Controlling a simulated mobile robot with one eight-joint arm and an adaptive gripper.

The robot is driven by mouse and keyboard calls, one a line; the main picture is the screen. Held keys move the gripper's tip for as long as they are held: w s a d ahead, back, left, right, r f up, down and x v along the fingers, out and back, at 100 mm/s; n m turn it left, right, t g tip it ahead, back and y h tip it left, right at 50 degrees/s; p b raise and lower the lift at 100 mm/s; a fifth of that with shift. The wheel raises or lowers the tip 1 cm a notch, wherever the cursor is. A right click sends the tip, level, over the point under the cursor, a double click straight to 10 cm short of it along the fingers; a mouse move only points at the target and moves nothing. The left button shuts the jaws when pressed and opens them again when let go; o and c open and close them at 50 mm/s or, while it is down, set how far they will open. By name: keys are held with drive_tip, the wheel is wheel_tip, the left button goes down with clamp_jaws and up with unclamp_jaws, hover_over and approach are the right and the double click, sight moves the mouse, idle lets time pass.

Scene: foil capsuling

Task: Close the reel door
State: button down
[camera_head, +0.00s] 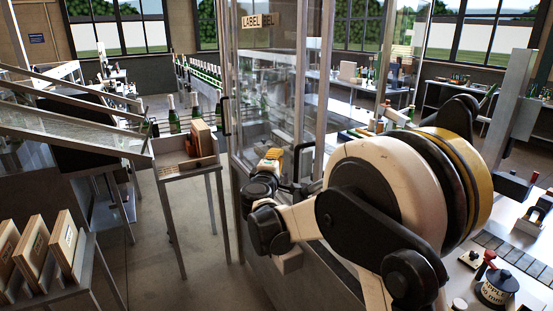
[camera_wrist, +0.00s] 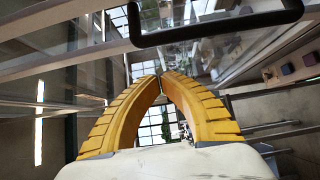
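The glass cabinet with the "LABEL REEL" sign (camera_head: 262,20) stands at the centre of the head view. Its clear reel door panel (camera_head: 318,95) has a metal frame; how far it stands open I cannot tell. A black bar handle (camera_head: 303,160) is just right of my gripper (camera_head: 274,155). In the wrist view a black handle (camera_wrist: 215,30) crosses the top, above and apart from the fingertips. My yellow fingers (camera_wrist: 160,75) arch together with their tips meeting and hold nothing. The reel is not clearly visible.
A bench with tools and a dark pot (camera_head: 497,288) is at the right. Wooden boards (camera_head: 35,250) lean at lower left. Open floor lies between them.

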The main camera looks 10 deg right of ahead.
drive_tip(key=w+d, duration=0.1)
drive_tip(key=d, duration=0.1)
drive_tip(key=w+d, duration=0.1)
drive_tip(key=d, duration=0.1)
drive_tip(key=shift+w+f+b, duration=0.1)
drive_tip(key=shift+w+b, duration=0.05)
drive_tip(key=shift+b, duration=0.2)
idle(0.3)
